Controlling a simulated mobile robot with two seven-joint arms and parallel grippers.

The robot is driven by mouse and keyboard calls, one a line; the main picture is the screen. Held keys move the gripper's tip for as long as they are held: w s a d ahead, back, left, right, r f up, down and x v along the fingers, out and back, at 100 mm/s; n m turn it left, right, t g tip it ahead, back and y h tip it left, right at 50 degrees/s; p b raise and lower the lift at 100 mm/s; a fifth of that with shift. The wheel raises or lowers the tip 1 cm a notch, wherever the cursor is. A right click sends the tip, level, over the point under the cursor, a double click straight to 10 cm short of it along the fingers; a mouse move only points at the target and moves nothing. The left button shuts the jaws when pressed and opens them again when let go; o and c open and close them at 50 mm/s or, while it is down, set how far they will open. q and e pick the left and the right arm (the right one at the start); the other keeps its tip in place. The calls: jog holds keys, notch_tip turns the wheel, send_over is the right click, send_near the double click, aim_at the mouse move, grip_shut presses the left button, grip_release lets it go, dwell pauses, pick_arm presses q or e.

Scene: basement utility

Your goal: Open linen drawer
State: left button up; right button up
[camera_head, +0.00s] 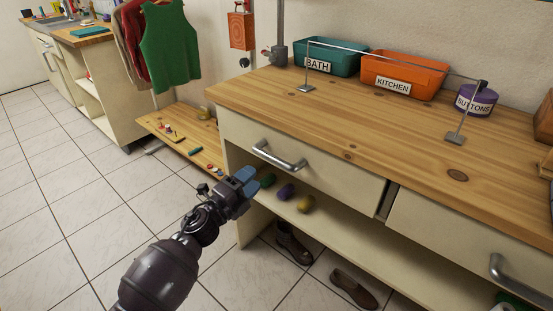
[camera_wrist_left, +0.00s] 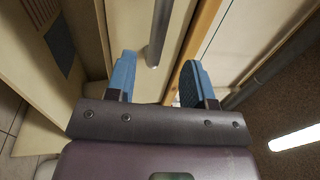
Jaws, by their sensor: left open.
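A cream left drawer (camera_head: 330,177) sits under the wooden counter top, with a grey bar handle (camera_head: 280,157). It looks shut, and I see no label on it. A second cream drawer (camera_head: 455,235) with a like handle (camera_head: 515,275) is at the right, so I cannot tell by a label which is the linen drawer. My left gripper (camera_head: 245,179), blue-tipped, is open and empty, a little left of and below the left handle. In the left wrist view, the handle (camera_wrist_left: 158,35) lies ahead, between the lines of the open fingers (camera_wrist_left: 157,82). My right gripper is out of view.
Below the drawers is an open shelf (camera_head: 350,232) with small coloured items; shoes (camera_head: 293,243) stand on the floor under it. The counter (camera_head: 400,130) holds a BATH bin (camera_head: 331,57), a KITCHEN bin (camera_head: 403,73), a BUTTONS tub (camera_head: 477,101) and a metal rail. Tiled floor at the left is clear.

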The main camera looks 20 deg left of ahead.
aim_at(273, 159)
pick_arm(q)
jog(key=x, duration=0.9)
jog(key=shift+w+f+b, duration=0.1)
jog(key=shift+f+b, duration=0.05)
jog(key=shift+b, duration=0.25)
grip_shut()
